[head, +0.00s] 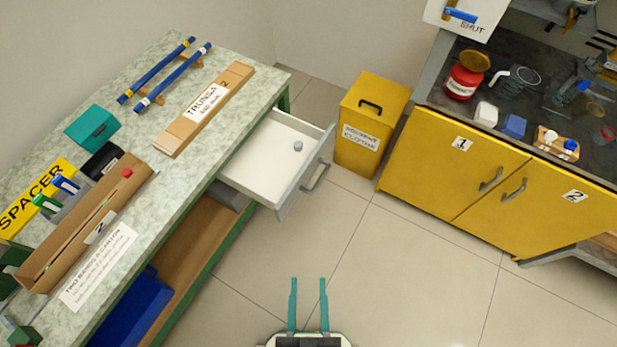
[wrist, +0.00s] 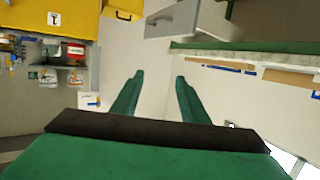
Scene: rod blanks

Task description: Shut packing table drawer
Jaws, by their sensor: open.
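The packing table (head: 228,110) stands on the left with a speckled light top. Its drawer (head: 255,165) is pulled well out at the far end, white inside, with a small grey round item (head: 298,146) in it. The drawer front has a grey bar handle (head: 315,177) facing right. My gripper (head: 308,281) is open and empty above the floor, below and apart from the drawer in the head view. In the wrist view the open fingers (wrist: 157,80) point toward the floor, and the grey drawer (wrist: 172,22) shows beyond them at the top.
A yellow bin (head: 370,125) labelled for solvent cloths stands right of the drawer. A yellow cabinet (head: 450,165) with doors 1 and 2 is at the right, holding jars and bottles on top. Tiled floor (head: 390,265) between table and cabinet is clear. A blue crate (head: 130,310) sits under the table.

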